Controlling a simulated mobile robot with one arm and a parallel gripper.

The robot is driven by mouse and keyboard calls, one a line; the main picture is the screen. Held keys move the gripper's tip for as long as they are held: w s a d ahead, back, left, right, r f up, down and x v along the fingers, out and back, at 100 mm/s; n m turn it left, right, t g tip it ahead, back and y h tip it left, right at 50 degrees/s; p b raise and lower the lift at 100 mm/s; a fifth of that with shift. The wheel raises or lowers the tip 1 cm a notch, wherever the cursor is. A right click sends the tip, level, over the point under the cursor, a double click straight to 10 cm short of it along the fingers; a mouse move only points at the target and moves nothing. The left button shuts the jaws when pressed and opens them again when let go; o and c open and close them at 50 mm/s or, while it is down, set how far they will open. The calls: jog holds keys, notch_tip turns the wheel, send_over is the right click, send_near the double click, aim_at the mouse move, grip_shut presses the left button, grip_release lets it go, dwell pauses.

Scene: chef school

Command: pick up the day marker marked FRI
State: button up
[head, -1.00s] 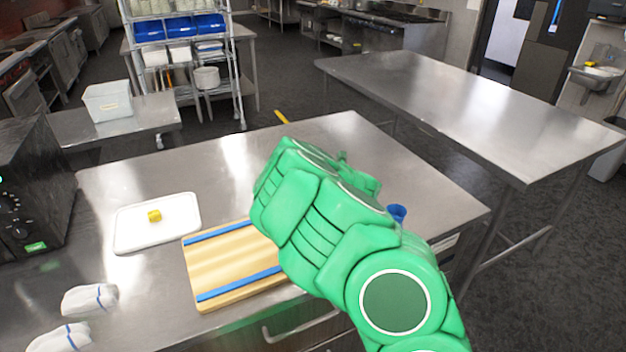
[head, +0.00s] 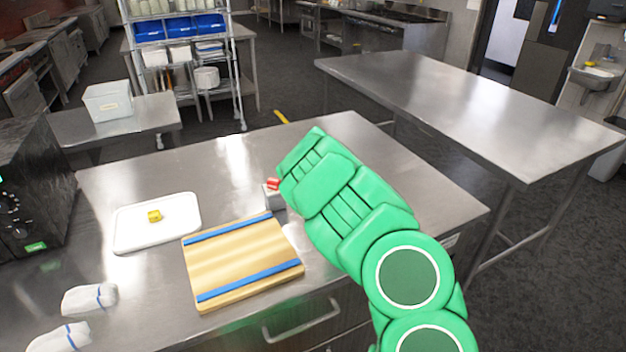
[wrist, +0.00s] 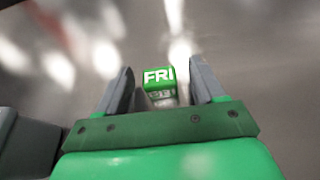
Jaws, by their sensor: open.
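The day marker marked FRI (wrist: 158,76) is a small green block with white letters, standing on the steel counter in the wrist view. Its front face below the letters is darker and blurred. My gripper (wrist: 161,76) is open, with one grey finger on each side of the marker and a visible gap to both.
A grey block with a red piece (head: 273,184) on top stands beside my arm. A wooden board (head: 235,262) with blue strips and a white tray (head: 128,236) holding a yellow block (head: 154,215) lie left. White cloths (head: 88,299) lie front left.

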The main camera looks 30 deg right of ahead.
jog(key=shift+w+f, duration=0.15)
jog(key=shift+w, duration=0.35)
jog(key=c, duration=1)
jog(key=shift+c, duration=0.2)
